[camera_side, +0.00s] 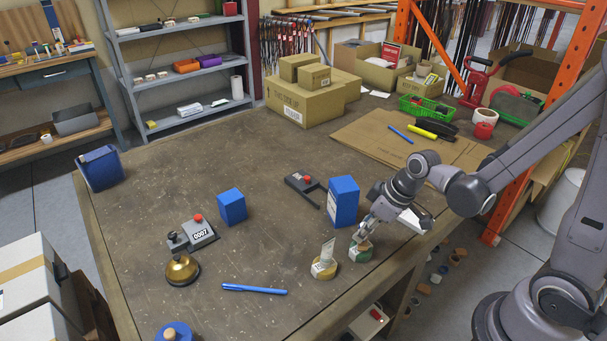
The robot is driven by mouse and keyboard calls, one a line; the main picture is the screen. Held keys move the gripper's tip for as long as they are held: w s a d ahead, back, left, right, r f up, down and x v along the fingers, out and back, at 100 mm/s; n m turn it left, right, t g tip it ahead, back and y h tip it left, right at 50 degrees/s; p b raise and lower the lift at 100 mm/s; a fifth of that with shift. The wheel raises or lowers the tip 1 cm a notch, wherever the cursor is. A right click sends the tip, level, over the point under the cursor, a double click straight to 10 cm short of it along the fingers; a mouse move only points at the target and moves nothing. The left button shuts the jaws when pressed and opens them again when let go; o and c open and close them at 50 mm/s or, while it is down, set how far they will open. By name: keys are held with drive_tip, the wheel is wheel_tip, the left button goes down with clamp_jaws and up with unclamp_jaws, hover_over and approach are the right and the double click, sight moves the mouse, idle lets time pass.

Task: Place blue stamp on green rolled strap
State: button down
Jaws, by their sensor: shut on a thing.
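A green rolled strap (360,252) with a pale label stands near the table's right front edge. My gripper (365,231) points down at it, and its fingers appear shut on its upper part. The fingertips are small and partly blend with the strap. A round blue thing with a wooden knob (173,332), which looks like the blue stamp, sits at the bottom left, cut by the picture's edge. It is well apart from my gripper.
A tan roll with a tag (324,267) stands just left of the green strap. A tall blue box (342,202) stands close behind. A blue pen (254,289), brass bell (182,270), numbered device (194,234) and smaller blue box (232,207) lie left.

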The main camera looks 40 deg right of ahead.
drive_tip(key=shift+f, duration=0.45)
drive_tip(key=c, duration=1.1)
unclamp_jaws()
drive_tip(key=shift+f, duration=0.1)
drive_tip(key=shift+s+d+r+m+t+h, duration=0.1)
drive_tip(key=shift+s+r+m+t+h, duration=0.55)
drive_tip(key=shift+r, duration=1.85)
drive_tip(key=shift+s+d+r+m+t+y, duration=0.1)
drive_tip(key=shift+s+r+m+t, duration=0.25)
drive_tip(key=shift+s+r+m, duration=1.4)
drive_tip(key=shift+s+d+r+n+t+h, duration=0.15)
drive_tip(key=shift+s+r+t+h, duration=0.3)
drive_tip(key=shift+r, duration=2.75)
drive_tip(key=shift+a, duration=0.1)
